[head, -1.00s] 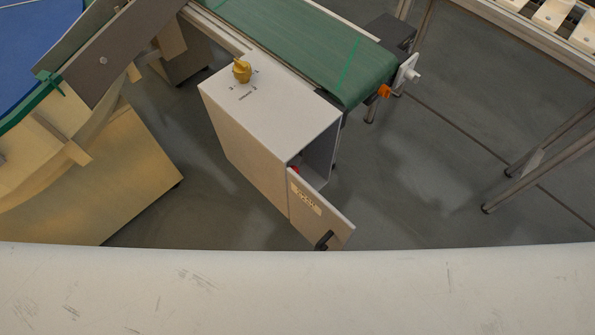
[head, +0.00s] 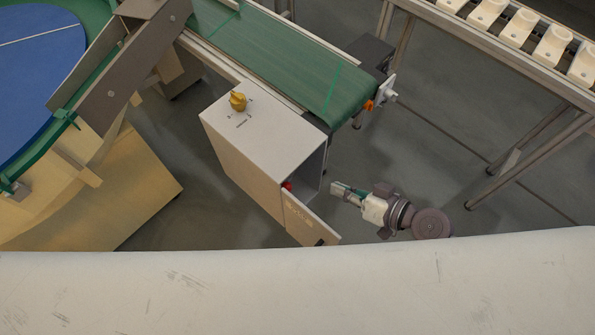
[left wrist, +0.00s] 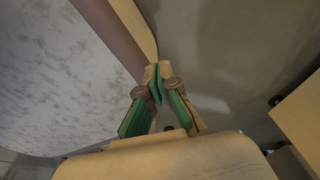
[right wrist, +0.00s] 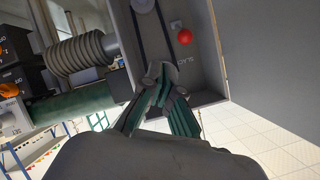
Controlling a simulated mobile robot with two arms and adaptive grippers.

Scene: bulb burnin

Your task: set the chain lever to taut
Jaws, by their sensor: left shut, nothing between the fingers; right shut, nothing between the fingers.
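The chain lever shows as a red ball knob (right wrist: 184,37) inside the open cabinet (right wrist: 205,70) in the right wrist view. A label near it appears to read "SLAC", partly cut off. In the head view the red knob (head: 287,185) peeks out at the cabinet opening (head: 250,150). My right gripper (head: 336,188) is shut and empty, right of the opening and apart from the knob. In the right wrist view its fingertips (right wrist: 160,76) point at the opening, below and left of the knob. My left gripper (left wrist: 156,76) is shut and empty, away from the cabinet.
The cabinet door (head: 309,219) hangs open; it also fills the right of the right wrist view (right wrist: 272,50). A yellow knob (head: 238,102) sits on the cabinet top. A green conveyor (head: 285,60) runs behind.

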